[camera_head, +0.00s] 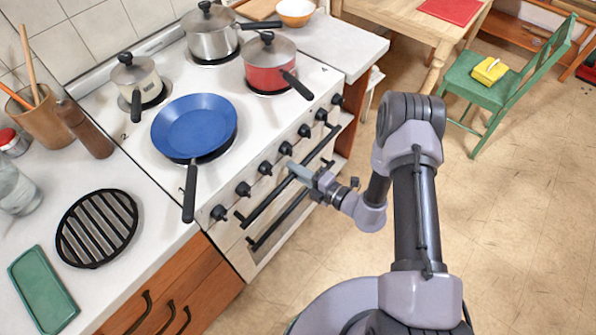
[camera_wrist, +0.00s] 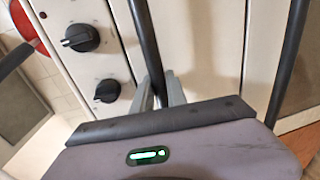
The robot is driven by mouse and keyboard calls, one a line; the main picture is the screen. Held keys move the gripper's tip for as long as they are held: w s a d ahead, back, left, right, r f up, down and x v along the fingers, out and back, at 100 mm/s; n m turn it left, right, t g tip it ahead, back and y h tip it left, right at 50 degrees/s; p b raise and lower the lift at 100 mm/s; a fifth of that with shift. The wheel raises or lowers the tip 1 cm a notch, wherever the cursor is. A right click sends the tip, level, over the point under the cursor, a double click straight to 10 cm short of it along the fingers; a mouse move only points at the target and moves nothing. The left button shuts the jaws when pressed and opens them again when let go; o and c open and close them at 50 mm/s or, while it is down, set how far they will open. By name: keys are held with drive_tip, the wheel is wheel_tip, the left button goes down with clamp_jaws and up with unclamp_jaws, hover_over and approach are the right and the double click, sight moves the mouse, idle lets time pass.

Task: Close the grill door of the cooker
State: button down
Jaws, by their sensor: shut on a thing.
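The white cooker (camera_head: 138,180) stands against the tiled wall, its front facing the floor on the right. The grill door (camera_wrist: 205,45) is the pale upper panel on that front, with a black bar handle (camera_head: 262,204) just below the knobs. My gripper (camera_head: 297,170) is at this upper handle, about midway along it. In the wrist view the handle (camera_wrist: 147,45) runs down between the two grey fingers (camera_wrist: 160,93), which are shut on it. The door looks nearly upright; I cannot tell how wide any gap is, as my gripper and the steep view hide its edge.
A lower bar handle (camera_head: 268,237) runs parallel below. Knobs (camera_head: 265,168) line the front edge above. A red pot (camera_head: 268,68) is on the hob. The floor (camera_head: 520,220) to the right is clear.

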drive_tip(key=c, duration=1.3)
unclamp_jaws()
drive_tip(key=shift+w+a, duration=0.1)
drive_tip(key=shift+c, duration=0.2)
drive_tip(key=p+v, duration=0.4)
drive_tip(key=v, duration=1.3)
drive_tip(key=shift+s, duration=0.2)
